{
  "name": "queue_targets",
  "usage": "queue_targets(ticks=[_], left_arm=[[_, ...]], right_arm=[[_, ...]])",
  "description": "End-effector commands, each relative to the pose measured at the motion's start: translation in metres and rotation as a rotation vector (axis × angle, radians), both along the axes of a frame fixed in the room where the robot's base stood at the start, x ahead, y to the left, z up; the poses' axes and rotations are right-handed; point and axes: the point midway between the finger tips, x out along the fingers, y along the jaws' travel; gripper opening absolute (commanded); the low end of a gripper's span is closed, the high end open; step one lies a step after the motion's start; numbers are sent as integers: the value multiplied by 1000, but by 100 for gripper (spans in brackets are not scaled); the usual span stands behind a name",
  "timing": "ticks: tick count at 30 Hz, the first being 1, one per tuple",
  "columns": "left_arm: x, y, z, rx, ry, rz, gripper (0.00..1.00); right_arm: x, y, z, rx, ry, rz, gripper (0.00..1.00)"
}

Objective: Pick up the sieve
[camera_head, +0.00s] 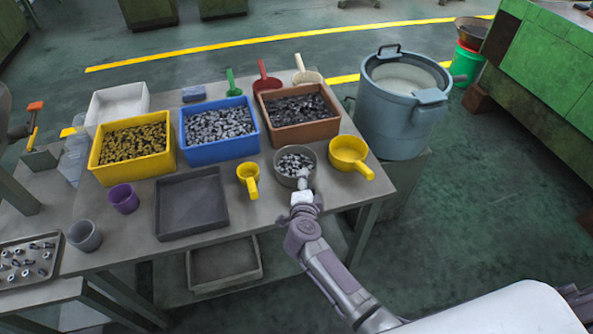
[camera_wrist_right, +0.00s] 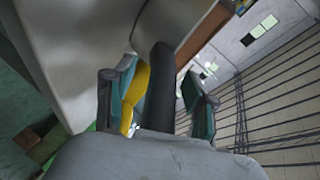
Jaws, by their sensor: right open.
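The sieve (camera_head: 293,163) is a round grey pan holding small metal pieces. It sits near the front right of the grey table, with its handle toward me. My right gripper (camera_head: 303,190) is at that handle, in front of the pan, and covers much of it. In the right wrist view the dark handle (camera_wrist_right: 159,88) runs between the two spread fingers of my right gripper (camera_wrist_right: 158,108). The gripper is open around the handle; I cannot tell whether either finger touches it. My left gripper is not in view.
A yellow scoop (camera_head: 349,155) stands close right of the sieve, a smaller one (camera_head: 248,178) left. Yellow (camera_head: 133,154), blue (camera_head: 220,143) and brown (camera_head: 299,118) bins of parts stand behind. An empty dark tray (camera_head: 190,205) lies left. A large blue-grey vat (camera_head: 395,120) stands right.

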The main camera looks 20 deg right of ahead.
Motion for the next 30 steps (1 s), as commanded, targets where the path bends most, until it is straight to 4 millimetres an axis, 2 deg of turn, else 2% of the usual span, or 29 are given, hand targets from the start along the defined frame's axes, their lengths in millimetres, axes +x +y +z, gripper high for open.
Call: queue_targets(ticks=[4,14,25,30], left_arm=[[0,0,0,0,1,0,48],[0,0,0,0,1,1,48],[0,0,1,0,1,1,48],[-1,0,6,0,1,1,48]], right_arm=[[0,0,0,0,0,0,56],[0,0,0,0,0,0,1],[0,1,3,1,-3,0,0],[0,1,16,4,-6,1,0]])
